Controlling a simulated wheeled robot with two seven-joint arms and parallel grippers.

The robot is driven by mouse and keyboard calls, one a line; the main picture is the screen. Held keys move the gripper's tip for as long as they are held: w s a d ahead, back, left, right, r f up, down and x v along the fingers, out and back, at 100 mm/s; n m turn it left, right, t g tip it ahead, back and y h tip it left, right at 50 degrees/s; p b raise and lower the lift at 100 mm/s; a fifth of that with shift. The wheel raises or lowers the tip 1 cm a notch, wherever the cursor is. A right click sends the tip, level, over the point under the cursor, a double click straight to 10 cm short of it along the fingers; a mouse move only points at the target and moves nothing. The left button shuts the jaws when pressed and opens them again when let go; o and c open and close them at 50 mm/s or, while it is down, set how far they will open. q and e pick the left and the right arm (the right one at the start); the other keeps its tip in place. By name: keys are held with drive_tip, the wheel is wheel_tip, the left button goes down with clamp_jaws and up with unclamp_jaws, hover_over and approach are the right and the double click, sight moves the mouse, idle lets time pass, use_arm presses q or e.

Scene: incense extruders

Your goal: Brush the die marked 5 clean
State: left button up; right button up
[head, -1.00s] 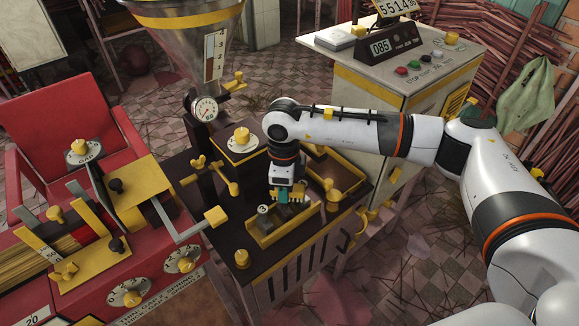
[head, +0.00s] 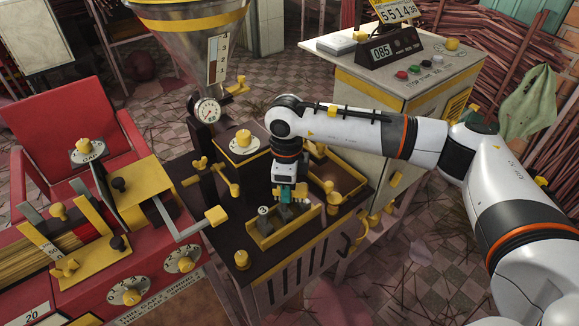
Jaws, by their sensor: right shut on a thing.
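My right gripper (head: 286,193) points down over a yellow-edged tray (head: 285,236) on the dark machine top. It is shut on a small teal thing, perhaps the brush; its lower end is hard to make out. A grey die (head: 263,211) with a pale numbered top stands in the tray just left of the gripper; its number is too small to read surely. Dark grey shapes sit right under the gripper, partly hidden by it. I cannot pick out the mark 5. My left gripper is not in view.
A second yellow-edged tray (head: 352,190) lies to the right, partly behind my arm. A hopper with a gauge (head: 207,111) rises behind. A red machine with a crank handle (head: 215,216) stands close on the left. A control cabinet (head: 400,85) stands at the back right.

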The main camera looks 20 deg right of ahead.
drive_tip(key=shift+w+r, duration=0.2)
drive_tip(key=shift+r, duration=0.6)
drive_tip(key=shift+w+a+r+p, duration=0.1)
drive_tip(key=shift+r+p, duration=0.2)
drive_tip(key=shift+p, duration=0.05)
drive_tip(key=shift+r+p, duration=0.35)
drive_tip(key=shift+r, duration=0.85)
drive_tip(key=shift+r+p, duration=0.55)
drive_tip(key=shift+r, duration=0.55)
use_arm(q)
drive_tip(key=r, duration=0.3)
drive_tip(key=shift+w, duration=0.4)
